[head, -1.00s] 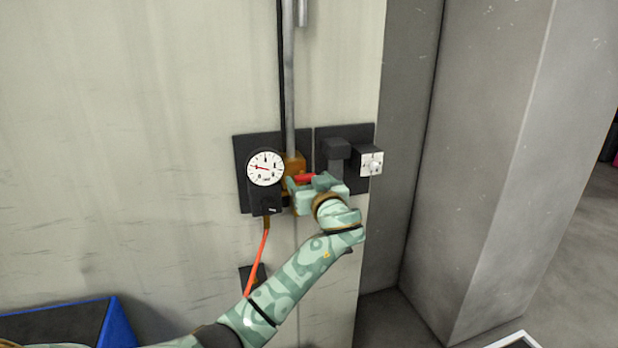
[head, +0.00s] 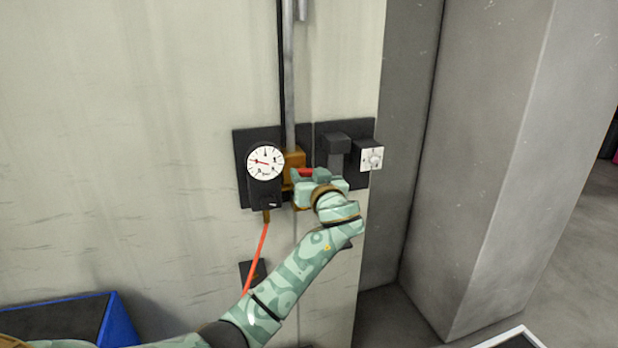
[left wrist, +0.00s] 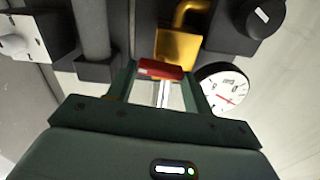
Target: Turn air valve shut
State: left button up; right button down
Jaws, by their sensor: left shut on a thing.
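The air valve's red handle (head: 306,172) sits in front of a brass valve body (head: 292,161) on the wall, below a vertical grey pipe. My left gripper (head: 308,178) is shut on the red handle. The left wrist view shows the red handle (left wrist: 160,70) between the two fingers, with the brass body (left wrist: 178,46) behind it. The handle lies roughly level in the head view. My gripper hides part of the valve. My right gripper is not in view.
A round white gauge (head: 265,163) with a red needle is just left of the valve. A grey box with a white knob plate (head: 371,157) is close on the right. An orange hose (head: 256,258) hangs below the gauge. A blue-edged bin (head: 118,322) stands lower left.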

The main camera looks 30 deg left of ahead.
pick_arm(q)
jog(key=shift+f+m, duration=0.1)
jog(key=shift+m, duration=1.1)
jog(key=m, duration=0.4)
jog(key=shift+w+d+p, duration=0.1)
jog(key=shift+p, duration=0.25)
jog(key=m+p, duration=0.2)
jog(key=m, duration=0.4)
jog(key=shift+f+m+p, duration=0.1)
jog(key=shift+m+p, duration=1.15)
jog(key=shift+m, duration=0.95)
jog(key=shift+f, duration=0.1)
jog(key=o, duration=1)
jog(key=shift+d, duration=0.1)
jog(key=shift+w, duration=0.1)
